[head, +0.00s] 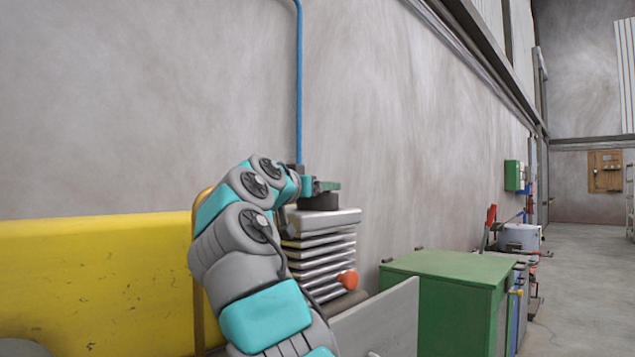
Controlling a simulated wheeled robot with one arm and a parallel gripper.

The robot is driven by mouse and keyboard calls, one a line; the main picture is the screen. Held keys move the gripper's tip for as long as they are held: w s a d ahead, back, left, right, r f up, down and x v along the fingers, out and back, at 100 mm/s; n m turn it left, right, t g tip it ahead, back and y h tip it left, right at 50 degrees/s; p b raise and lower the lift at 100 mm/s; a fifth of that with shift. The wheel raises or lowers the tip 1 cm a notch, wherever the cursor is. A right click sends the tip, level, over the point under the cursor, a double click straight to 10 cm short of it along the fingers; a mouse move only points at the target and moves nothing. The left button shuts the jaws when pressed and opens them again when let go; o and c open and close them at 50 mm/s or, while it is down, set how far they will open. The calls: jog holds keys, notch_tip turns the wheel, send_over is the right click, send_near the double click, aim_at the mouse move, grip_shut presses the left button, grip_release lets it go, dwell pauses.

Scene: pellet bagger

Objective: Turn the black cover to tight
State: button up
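The black cover (318,201) is a low dark round piece on top of a grey finned metal block (325,219). My gripper (322,187) is at the end of my grey and teal arm, directly over the cover. The gripper looks level with or just touching the top of the cover. Its fingers are small and partly merged with the cover in this view, so I cannot tell whether they are open or closed on it. The far side of the cover is hidden.
An orange-red knob (347,280) sticks out low on the finned block. A yellow panel (95,280) stands at the left, a green cabinet (445,268) at the right. A blue pipe (299,80) runs down the wall behind. Open floor (580,290) lies at the far right.

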dwell(0.4)
jog(key=o, duration=1.3)
jog(key=shift+b+v, duration=1.1)
jog(key=shift+v, duration=2.8)
jog(key=shift+c, duration=0.2)
